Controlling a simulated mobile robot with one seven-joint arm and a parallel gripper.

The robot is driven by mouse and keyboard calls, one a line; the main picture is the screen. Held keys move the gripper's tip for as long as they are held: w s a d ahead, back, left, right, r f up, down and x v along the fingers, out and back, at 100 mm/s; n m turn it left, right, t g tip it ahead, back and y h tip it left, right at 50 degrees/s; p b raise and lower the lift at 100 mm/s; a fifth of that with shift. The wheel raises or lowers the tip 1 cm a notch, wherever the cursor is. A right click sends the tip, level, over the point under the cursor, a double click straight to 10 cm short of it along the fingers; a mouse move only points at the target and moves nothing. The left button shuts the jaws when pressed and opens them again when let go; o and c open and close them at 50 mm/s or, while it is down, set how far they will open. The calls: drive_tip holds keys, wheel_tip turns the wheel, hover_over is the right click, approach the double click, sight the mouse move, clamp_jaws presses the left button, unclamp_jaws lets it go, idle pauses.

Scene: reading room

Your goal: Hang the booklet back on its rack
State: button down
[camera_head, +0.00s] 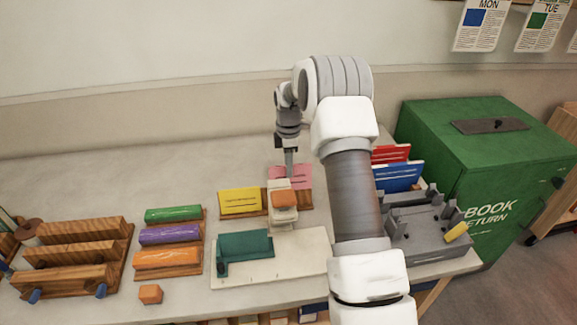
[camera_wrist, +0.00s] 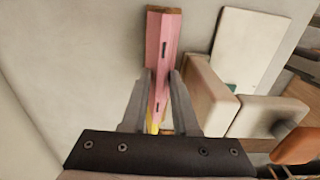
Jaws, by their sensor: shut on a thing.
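A pink booklet (camera_head: 296,174) stands on a low wooden rack (camera_head: 305,199) near the back of the table. It also shows edge-on in the wrist view (camera_wrist: 163,42), with slots along its ridge. My gripper (camera_head: 289,172) points down at it from above. In the wrist view my gripper (camera_wrist: 161,82) has one finger on each side of the booklet and is shut on it. Wood shows at the booklet's far end. I cannot tell whether its lower edge rests on the rack. A yellow booklet (camera_head: 240,199) stands to its left.
Pale blocks with an orange block (camera_head: 284,199) stand close in front of the pink booklet. A teal piece (camera_head: 244,246) lies on a pale board. Red (camera_head: 390,154) and blue (camera_head: 399,178) booklets stand right of my arm, near a grey fixture (camera_head: 422,232) and green return box (camera_head: 490,150).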

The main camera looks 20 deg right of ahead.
drive_tip(key=shift+f, duration=0.1)
idle(0.3)
drive_tip(key=shift+f+b, duration=0.85)
drive_tip(key=shift+f, duration=0.55)
drive_tip(key=shift+f, duration=0.15)
drive_tip(key=shift+f+b, duration=0.75)
drive_tip(key=shift+f, duration=0.35)
drive_tip(key=shift+f+b, duration=0.55)
drive_tip(key=shift+f, duration=0.4)
idle(1.2)
drive_tip(key=c, duration=0.6)
unclamp_jaws()
drive_tip(key=shift+r+p, duration=2.75)
drive_tip(key=shift+r, duration=1.8)
